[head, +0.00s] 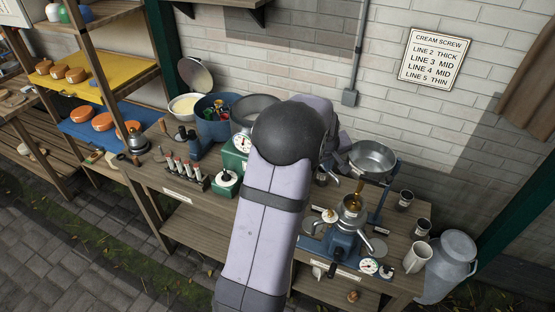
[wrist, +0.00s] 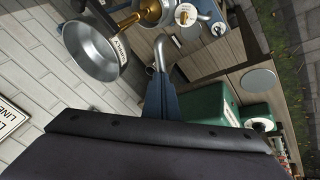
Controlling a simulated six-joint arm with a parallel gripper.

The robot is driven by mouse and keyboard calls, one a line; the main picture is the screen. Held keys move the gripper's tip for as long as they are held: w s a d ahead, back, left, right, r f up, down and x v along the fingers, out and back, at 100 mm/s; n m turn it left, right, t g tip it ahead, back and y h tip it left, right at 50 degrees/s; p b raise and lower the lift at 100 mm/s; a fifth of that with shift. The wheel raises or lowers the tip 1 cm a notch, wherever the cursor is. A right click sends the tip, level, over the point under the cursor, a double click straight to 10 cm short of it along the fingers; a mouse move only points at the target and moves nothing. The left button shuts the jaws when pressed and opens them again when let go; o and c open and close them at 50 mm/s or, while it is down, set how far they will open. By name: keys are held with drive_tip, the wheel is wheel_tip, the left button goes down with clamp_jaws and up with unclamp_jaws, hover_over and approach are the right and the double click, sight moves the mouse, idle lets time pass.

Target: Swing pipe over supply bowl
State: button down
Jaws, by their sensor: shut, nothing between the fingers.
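The supply bowl (head: 372,160) is a wide silver pan on a blue stand at the right of the bench. In the wrist view the supply bowl (wrist: 92,52) is at the upper left, with its label showing. A brass pipe (wrist: 128,22) runs from it toward a smaller round cup; it also shows in the head view (head: 359,190). A bent silver pipe (wrist: 179,66) stands near the middle of the wrist view. My gripper (wrist: 158,74) is shut and empty, its tips close to that silver pipe; contact is unclear. In the head view my arm mostly hides the gripper.
A blue separator (head: 347,238) stands below the supply bowl. A green scale (head: 234,160), blue tub (head: 213,118) and rack of tubes (head: 188,176) stand to the left. The brick wall closes the back.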

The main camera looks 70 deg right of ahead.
drive_tip(key=shift+s+d+n+t, duration=0.3)
drive_tip(key=shift+s+d+n, duration=0.3)
drive_tip(key=shift+d, duration=0.1)
drive_tip(key=s+d+n+t, duration=0.1)
drive_tip(key=d+n, duration=0.3)
drive_tip(key=d, duration=0.7)
drive_tip(key=shift+s+d+t+y, duration=0.3)
drive_tip(key=shift+s+d+t, duration=0.1)
drive_tip(key=shift+t, duration=0.1)
drive_tip(key=shift+a, duration=0.1)
drive_tip(key=s+b+v, duration=0.2)
drive_tip(key=b+v, duration=0.4)
drive_tip(key=v, duration=0.7)
drive_tip(key=shift+f, duration=0.25)
